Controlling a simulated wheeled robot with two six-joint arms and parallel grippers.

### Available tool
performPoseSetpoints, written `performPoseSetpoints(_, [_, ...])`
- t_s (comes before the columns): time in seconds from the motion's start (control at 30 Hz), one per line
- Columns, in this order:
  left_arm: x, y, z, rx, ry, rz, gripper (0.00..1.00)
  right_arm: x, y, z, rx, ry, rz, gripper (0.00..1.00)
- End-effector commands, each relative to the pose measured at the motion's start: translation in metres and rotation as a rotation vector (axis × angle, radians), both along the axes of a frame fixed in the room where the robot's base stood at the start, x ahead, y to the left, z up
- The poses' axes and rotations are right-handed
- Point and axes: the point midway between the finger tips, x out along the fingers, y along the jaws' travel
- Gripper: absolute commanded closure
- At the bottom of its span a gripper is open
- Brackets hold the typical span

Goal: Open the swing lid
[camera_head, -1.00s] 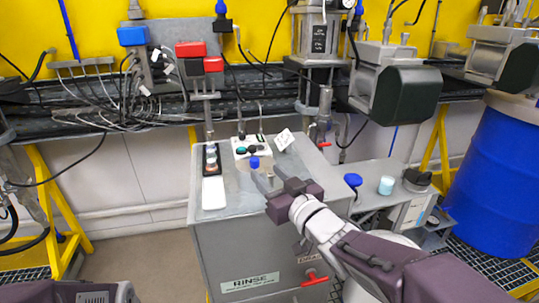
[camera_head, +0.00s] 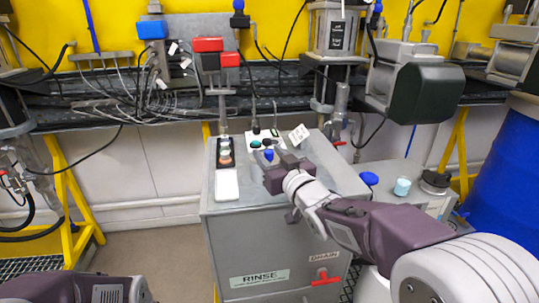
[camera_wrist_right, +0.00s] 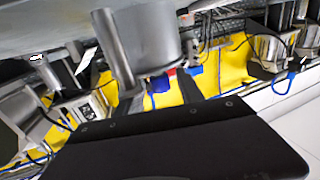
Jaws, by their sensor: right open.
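The grey tank marked RINSE (camera_head: 258,279) stands in the middle of the head view, with a flat metal top (camera_head: 245,198). I cannot tell exactly which part is the swing lid. A small blue knob (camera_head: 268,154) shows at the back of the tank top. My right gripper (camera_head: 269,152) is open, its fingers reaching toward the back of the top around the blue knob; contact cannot be told. In the right wrist view a grey cylindrical part (camera_wrist_right: 152,38) shows close to the fingers.
A white pad (camera_head: 227,185) and a button strip (camera_head: 225,152) lie at the top's left side. A control panel (camera_head: 264,138) stands behind. A side table with a pale blue cup (camera_head: 402,187) is at right, beyond it a blue drum (camera_head: 507,185).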

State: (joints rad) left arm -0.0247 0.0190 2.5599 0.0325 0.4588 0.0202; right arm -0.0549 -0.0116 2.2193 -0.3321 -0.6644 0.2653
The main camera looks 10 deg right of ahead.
Motion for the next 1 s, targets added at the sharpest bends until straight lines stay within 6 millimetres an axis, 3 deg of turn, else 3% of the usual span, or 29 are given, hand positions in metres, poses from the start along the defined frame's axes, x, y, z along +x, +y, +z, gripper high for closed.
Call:
performPoseSetpoints(0.27, [0.0000, 0.0000, 0.0001, 0.000, 0.000, 0.000, 0.64, 0.0035, 0.0010, -0.0001, 0.000, 0.000, 0.000, 0.55])
performPoseSetpoints(0.43, [0.0000, 0.0000, 0.0001, 0.000, 0.000, 0.000, 0.64, 0.0033, 0.0010, -0.0002, 0.000, 0.000, 0.000, 1.00])
performPoseSetpoints(1.0, [0.0000, 0.0000, 0.0001, 0.000, 0.000, 0.000, 0.64, 0.0030, 0.0010, -0.0004, 0.000, 0.001, 0.000, 1.00])
